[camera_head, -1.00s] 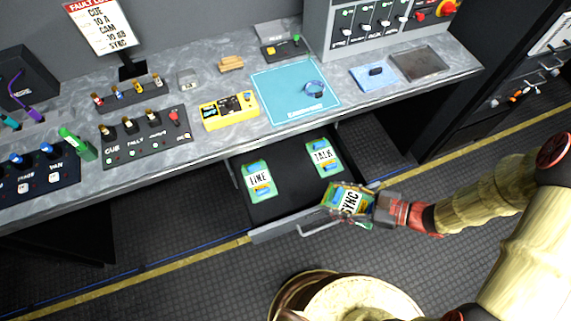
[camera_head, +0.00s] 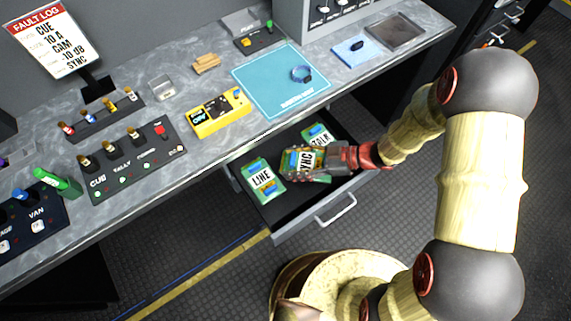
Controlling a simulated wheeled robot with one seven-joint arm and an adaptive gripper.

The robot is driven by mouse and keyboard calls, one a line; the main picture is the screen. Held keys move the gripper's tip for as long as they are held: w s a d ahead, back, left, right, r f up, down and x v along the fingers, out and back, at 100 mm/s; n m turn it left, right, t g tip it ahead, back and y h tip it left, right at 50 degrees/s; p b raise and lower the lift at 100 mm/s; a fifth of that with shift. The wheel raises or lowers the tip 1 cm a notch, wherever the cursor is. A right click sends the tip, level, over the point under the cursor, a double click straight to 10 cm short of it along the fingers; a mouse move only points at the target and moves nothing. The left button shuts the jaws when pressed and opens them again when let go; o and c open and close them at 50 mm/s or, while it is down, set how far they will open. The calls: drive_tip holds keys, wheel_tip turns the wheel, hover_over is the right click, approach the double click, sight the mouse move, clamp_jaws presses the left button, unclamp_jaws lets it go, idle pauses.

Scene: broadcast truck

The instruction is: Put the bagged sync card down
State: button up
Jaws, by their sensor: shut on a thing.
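The bagged sync card (camera_head: 301,161), green with a white SYNC label, is in my gripper (camera_head: 318,160). My gripper is shut on it from the right and holds it over the open drawer (camera_head: 285,213). It overlaps the TALK card (camera_head: 319,138) in the picture; I cannot tell whether they touch. The LINE card (camera_head: 262,178) lies in the drawer to the left of the sync card. Part of the TALK card is hidden behind the sync card and my gripper.
The counter above the drawer holds a teal mat (camera_head: 281,82) with a blue wrist strap (camera_head: 303,74), a yellow tester (camera_head: 219,112) and a blue cloth (camera_head: 357,50). The drawer's front part, near its handle (camera_head: 335,208), is bare. A fault log sign (camera_head: 52,42) stands at the left.

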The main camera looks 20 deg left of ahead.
sight(287, 159)
drive_tip(key=w+a+f, duration=0.1)
drive_tip(key=w+a+f+b, duration=0.1)
drive_tip(key=f, duration=0.1)
drive_tip(key=w+a+f+b, duration=0.1)
drive_tip(key=f, duration=0.1)
drive_tip(key=shift+f, duration=0.25)
drive_tip(key=f+b, duration=0.2)
drive_tip(key=f, duration=0.1)
drive_tip(key=shift+w+f, duration=0.15)
drive_tip(key=shift+w, duration=0.05)
drive_tip(key=shift+f, duration=0.55)
drive_tip(key=o, duration=1.3)
drive_tip(key=shift+s, duration=0.1)
